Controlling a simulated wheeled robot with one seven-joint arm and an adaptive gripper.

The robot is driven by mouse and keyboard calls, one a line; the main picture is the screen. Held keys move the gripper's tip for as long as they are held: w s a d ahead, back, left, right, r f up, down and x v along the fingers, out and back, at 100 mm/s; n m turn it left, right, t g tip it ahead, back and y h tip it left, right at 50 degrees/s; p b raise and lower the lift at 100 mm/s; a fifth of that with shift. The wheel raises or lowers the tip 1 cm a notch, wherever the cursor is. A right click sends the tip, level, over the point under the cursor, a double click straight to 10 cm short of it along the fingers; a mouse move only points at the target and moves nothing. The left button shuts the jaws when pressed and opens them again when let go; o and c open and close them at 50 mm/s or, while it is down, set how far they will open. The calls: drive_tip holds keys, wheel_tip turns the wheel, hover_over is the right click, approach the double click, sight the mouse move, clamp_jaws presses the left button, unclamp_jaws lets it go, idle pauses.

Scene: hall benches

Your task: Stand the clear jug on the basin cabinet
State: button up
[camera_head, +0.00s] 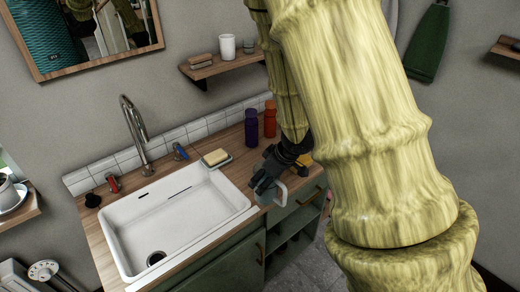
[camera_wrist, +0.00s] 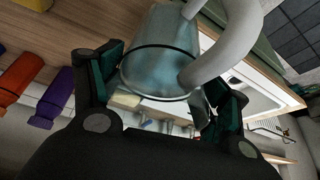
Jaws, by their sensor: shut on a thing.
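My gripper (camera_head: 266,182) is shut on the clear jug (camera_head: 267,196), near the front edge of the basin cabinet's wooden top (camera_head: 236,177). In the wrist view the jug (camera_wrist: 160,62) sits between the two fingers of the gripper (camera_wrist: 163,88), with its thick pale handle (camera_wrist: 236,38) at the right. Whether the jug's base touches the top cannot be told. The cabinet has a green front and a white basin (camera_head: 165,225) set in its top.
A purple bottle (camera_head: 251,128) and a red bottle (camera_head: 270,119) stand at the back of the top. A soap dish with yellow soap (camera_head: 215,157) lies beside the basin. A tall tap (camera_head: 132,120) rises behind it. A wall shelf (camera_head: 225,66) holds a white cup.

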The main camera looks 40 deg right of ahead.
drive_tip(key=shift+w+d+f+p, duration=0.8)
drive_tip(key=shift+w+p, duration=0.25)
drive_tip(key=shift+w, duration=1.4)
drive_tip(key=shift+w+d+f+p, duration=0.8)
drive_tip(key=shift+w+p, duration=0.2)
drive_tip(key=shift+w, duration=1.5)
drive_tip(key=shift+w+d+f+p, duration=0.8)
drive_tip(key=shift+w+p, duration=0.25)
drive_tip(key=shift+w, duration=1.4)
drive_tip(key=shift+a+f, duration=0.1)
drive_tip(key=o, duration=1.5)
drive_tip(key=shift+o, duration=0.2)
drive_tip(key=b+v, duration=0.1)
drive_tip(key=v, duration=1.1)
